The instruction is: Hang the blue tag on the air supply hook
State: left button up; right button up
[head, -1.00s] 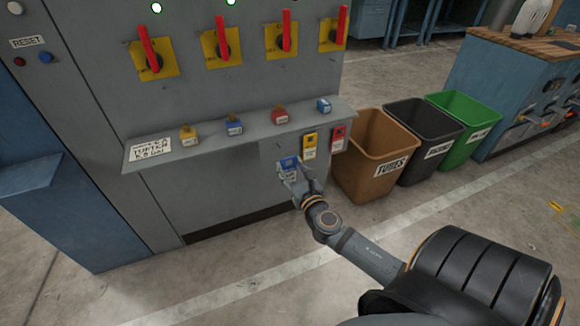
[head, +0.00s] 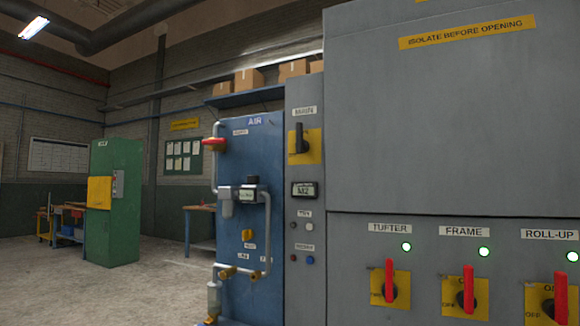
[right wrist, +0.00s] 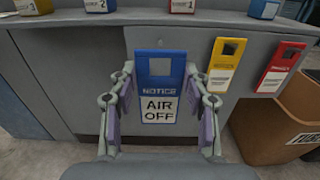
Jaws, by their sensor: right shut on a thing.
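The blue tag (right wrist: 160,82), marked NOTICE AIR OFF, is upright in the right wrist view, in front of the grey cabinet face below the ledge. My right gripper (right wrist: 159,98) is shut on it, with a finger at each side edge. I cannot tell whether the tag is still on its peg. In the head view, the blue air panel (head: 262,190), labelled AIR, stands left of the grey cabinet. It carries a red-handled valve (head: 214,144), pipes and a yellow fitting (head: 247,235). The hook is too small to make out. My left gripper is out of view.
A yellow tag (right wrist: 228,62) and a red tag (right wrist: 280,67) hang right of the blue tag. The ledge (right wrist: 130,18) above bears small padlock-like blocks. A brown bin (right wrist: 270,130) is at right. Open floor (head: 160,285) lies left of the air panel.

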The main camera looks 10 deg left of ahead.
jog(key=shift+a, duration=0.1)
jog(key=a+f+n+y, duration=0.3)
jog(key=a+y, duration=0.1)
jog(key=a, duration=1.2)
pick_arm(q)
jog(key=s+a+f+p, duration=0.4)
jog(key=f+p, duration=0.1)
jog(key=p, duration=1.1)
pick_arm(e)
notch_tip(320, 180, up, 28)
jog(key=f+p, duration=0.1)
jog(key=p, duration=1.1)
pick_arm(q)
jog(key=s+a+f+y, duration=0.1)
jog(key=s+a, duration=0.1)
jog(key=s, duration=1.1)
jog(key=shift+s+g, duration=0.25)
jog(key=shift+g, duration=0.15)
pick_arm(e)
jog(key=s+f, duration=0.2)
jog(key=s, duration=0.1)
jog(key=shift+s+a+f, duration=0.1)
jog(key=shift+a+f, duration=0.05)
jog(key=shift+f, duration=0.15)
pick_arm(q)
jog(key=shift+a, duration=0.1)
pick_arm(e)
jog(key=shift+a, duration=0.1)
